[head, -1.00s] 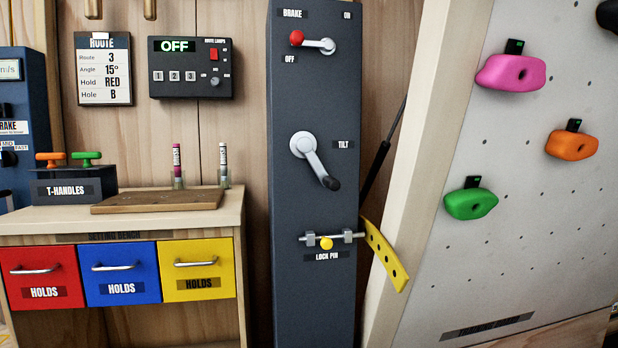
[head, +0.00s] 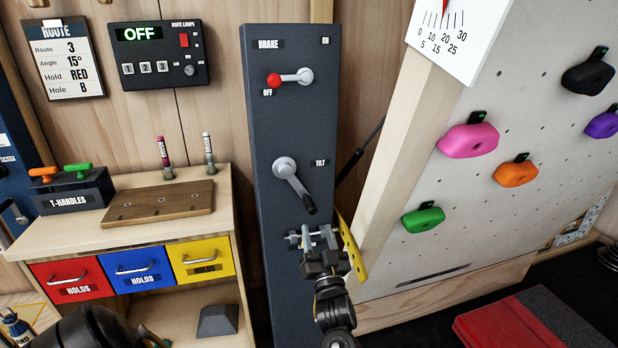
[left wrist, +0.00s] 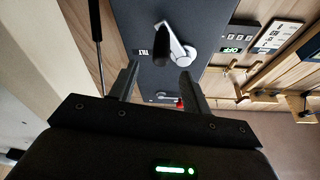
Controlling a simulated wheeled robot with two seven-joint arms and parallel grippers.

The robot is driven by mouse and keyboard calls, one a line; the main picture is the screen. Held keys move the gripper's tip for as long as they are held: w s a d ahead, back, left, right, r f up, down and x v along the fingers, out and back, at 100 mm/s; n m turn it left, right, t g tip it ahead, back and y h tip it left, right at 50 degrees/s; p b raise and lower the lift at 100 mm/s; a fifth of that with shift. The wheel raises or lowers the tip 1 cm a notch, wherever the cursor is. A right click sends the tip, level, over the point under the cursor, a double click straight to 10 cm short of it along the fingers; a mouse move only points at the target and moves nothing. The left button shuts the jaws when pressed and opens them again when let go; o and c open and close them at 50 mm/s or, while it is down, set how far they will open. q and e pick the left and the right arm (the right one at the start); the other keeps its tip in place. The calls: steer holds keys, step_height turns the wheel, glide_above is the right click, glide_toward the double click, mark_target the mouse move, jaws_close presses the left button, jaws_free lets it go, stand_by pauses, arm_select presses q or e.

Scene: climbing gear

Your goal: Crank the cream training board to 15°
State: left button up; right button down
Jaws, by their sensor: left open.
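The cream training board (head: 430,120) leans at the right, with an angle scale (head: 440,45) at its top. Its red pointer is near the middle of the scale; the exact reading is unclear. The grey tilt crank (head: 285,168) on the dark column (head: 262,130) has its black grip (head: 310,204) hanging down to the right. The brake lever (head: 290,78) has its red knob on the OFF side. My left gripper (head: 318,238) is open and empty below the grip, hiding the lock pin's yellow knob. In the left wrist view the grip (left wrist: 160,42) shows beyond the fingers, apart from them.
A yellow holed strip (head: 350,250) sits between column and board. A bench (head: 70,238) with coloured drawers stands left. A route card (head: 65,58) reads 15°. A red and black mat (head: 540,320) lies at the lower right. Several holds stick out from the board.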

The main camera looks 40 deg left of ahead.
mark_target(308, 196)
arm_select(q)
steer(key=p+x, duration=0.1)
steer(key=x, duration=1)
steer(key=shift+a+f+p, duration=0.15)
steer(key=shift+a+p, duration=0.05)
steer(key=shift+p, duration=0.15)
arm_select(e)
steer(key=shift+s+a+r+g, duration=0.15)
steer(key=shift+s+a+r, duration=0.1)
steer(key=shift+s+r, duration=0.25)
steer(key=shift+s+a+r+g, duration=0.2)
steer(key=shift+s+r, duration=0.1)
steer(key=shift+s, duration=0.4)
arm_select(q)
steer(key=shift+s, duration=0.1)
jaws_close()
